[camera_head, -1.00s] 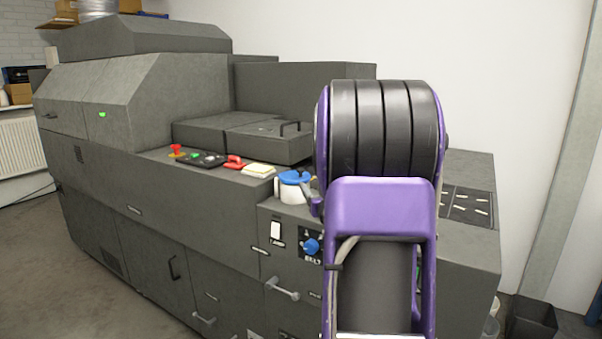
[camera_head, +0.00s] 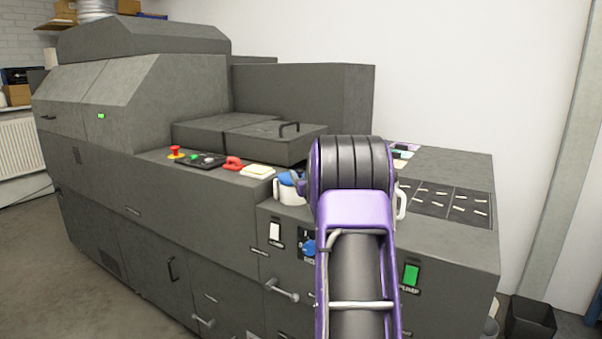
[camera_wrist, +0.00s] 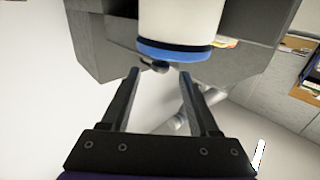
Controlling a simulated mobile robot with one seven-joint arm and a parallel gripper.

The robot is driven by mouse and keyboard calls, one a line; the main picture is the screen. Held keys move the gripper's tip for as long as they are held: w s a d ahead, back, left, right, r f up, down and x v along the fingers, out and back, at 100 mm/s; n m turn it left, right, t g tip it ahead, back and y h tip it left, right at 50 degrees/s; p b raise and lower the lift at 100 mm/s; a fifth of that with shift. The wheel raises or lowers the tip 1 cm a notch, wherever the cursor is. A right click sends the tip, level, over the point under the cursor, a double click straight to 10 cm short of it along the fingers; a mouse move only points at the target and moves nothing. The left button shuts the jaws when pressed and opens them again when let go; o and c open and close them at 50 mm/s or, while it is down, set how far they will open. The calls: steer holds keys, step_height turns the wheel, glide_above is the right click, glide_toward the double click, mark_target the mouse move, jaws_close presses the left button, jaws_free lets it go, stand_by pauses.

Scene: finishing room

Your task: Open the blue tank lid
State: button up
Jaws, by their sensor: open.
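A white tank (camera_wrist: 180,18) with a blue lid (camera_wrist: 175,53) shows at the top of the wrist view, which looks upside down. A small dark knob (camera_wrist: 157,67) sticks out at the lid's edge. My gripper (camera_wrist: 160,73) is open, with its two black fingers one on each side of the knob; I cannot tell whether they touch it. In the head view a white tank (camera_head: 290,195) with a blue lid (camera_head: 287,179) stands on the machine's front ledge, partly covered by my arm. My gripper is hidden behind my arm there.
The grey machine (camera_head: 190,225) fills the middle of the head view.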

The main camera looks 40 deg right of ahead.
steer(key=shift+x, duration=1.35)
jaws_close()
stand_by(0.5)
